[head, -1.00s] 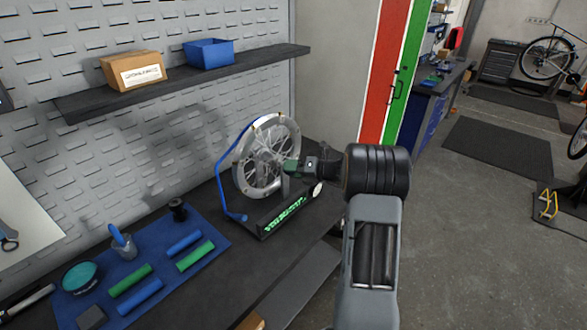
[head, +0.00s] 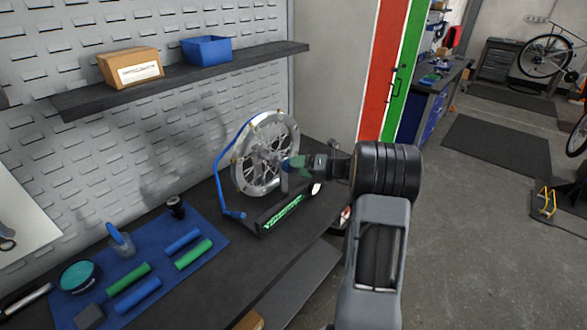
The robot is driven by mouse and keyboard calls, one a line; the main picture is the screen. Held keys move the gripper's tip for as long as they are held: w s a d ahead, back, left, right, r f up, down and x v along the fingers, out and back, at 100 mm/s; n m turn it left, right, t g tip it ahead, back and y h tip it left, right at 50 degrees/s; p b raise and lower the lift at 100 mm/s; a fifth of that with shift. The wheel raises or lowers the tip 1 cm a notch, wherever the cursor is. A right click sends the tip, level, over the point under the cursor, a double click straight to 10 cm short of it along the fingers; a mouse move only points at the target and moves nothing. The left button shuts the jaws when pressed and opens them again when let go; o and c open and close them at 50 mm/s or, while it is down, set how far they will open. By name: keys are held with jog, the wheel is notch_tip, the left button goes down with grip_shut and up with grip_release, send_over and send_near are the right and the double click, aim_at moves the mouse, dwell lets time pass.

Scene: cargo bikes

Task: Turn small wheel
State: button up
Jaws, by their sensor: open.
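The small wheel (head: 258,172) has a silver rim and thin spokes. It stands upright in a black truing stand (head: 283,214) with green lettering and a curved blue arm (head: 218,180), on the dark workbench. My gripper (head: 290,165) is at the right side of the wheel, near hub height, with its green-tipped fingers open. The fingertips overlap the wheel's right edge in the picture. I cannot tell whether they touch the rim or spokes. My gripper hides part of the wheel's right side.
A blue mat (head: 150,268) with blue and green grips, a cup and a tin lies on the bench at left. A shelf (head: 180,80) above holds a cardboard box (head: 130,68) and a blue bin (head: 208,49).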

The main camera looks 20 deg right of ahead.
jog(key=b+v, duration=0.1)
jog(key=v, duration=0.9)
jog(key=shift+s+d, duration=0.2)
